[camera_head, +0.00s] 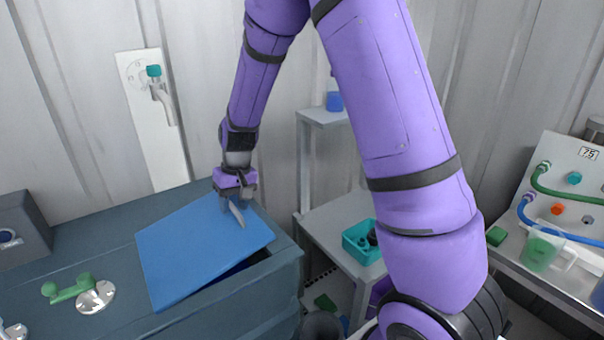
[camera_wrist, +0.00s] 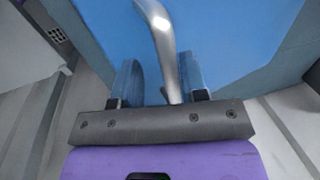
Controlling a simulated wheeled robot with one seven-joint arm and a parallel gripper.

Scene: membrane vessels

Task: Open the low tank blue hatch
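The blue hatch (camera_head: 185,255) lies over the top of the dark low tank (camera_head: 110,230), skewed and slightly raised, with a dark gap under its front right edge. In the wrist view the hatch (camera_wrist: 235,30) fills much of the background. Its curved silver handle (camera_head: 237,214) also shows in the wrist view (camera_wrist: 160,35), running down between my fingers. My gripper (camera_wrist: 163,80) is at the hatch's far right part, around the handle. The fingers stand apart, with a visible gap left of the handle; the handle is close to the right finger, and contact is unclear.
A green-handled fitting (camera_head: 70,289) sits on the tank top at left, near a dark box (camera_head: 20,235). A grey shelf (camera_head: 335,225) with a teal bin (camera_head: 360,240) stands right of the tank. A wall panel with a valve lever (camera_head: 158,90) is behind.

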